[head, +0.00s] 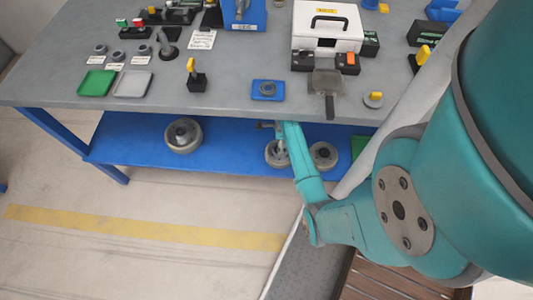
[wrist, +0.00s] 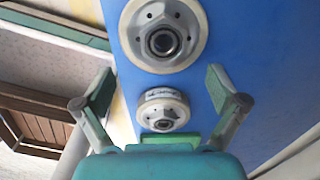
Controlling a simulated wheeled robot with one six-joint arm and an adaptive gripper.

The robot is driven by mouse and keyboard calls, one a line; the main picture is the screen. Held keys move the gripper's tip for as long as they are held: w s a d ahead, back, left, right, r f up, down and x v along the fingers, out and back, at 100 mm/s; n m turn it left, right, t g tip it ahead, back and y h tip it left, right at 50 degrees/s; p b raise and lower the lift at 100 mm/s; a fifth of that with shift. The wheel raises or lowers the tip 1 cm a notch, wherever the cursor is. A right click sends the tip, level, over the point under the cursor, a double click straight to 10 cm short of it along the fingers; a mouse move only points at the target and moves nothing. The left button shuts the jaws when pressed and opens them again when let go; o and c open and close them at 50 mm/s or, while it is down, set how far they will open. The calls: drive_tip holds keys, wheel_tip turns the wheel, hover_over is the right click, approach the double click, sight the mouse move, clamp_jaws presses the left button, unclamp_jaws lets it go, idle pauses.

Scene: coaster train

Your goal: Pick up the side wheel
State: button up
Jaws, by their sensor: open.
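Several grey wheels stand out on the blue lower shelf. In the head view one wheel (head: 183,135) lies alone at the left. Two more, a middle wheel (head: 277,154) and a right wheel (head: 323,155), lie close together, the middle one partly hidden by my arm. In the wrist view a larger-looking wheel (wrist: 163,35) is at the top. A smaller-looking wheel (wrist: 163,112) with a white label shows between my fingers. The label is too small to read, so I cannot tell which is the side wheel. My gripper (wrist: 158,92) is open and empty.
The grey tabletop (head: 230,100) overhangs the blue shelf (head: 225,150). On it are a green tray (head: 96,83), a blue tray (head: 268,90) and a white case (head: 327,27). A green item (head: 360,146) is at the shelf's right. The shelf between the left and middle wheels is clear.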

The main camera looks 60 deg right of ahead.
drive_tip(key=shift+w+d+f, duration=0.1)
drive_tip(key=shift+d+f, duration=0.05)
drive_tip(key=shift+f, duration=1.7)
drive_tip(key=shift+w+d+f, duration=0.1)
drive_tip(key=shift+d+f, duration=0.05)
drive_tip(key=shift+f, duration=1.65)
drive_tip(key=c, duration=1.8)
drive_tip(key=shift+d+r, duration=0.1)
drive_tip(key=shift+r, duration=0.05)
clamp_jaws()
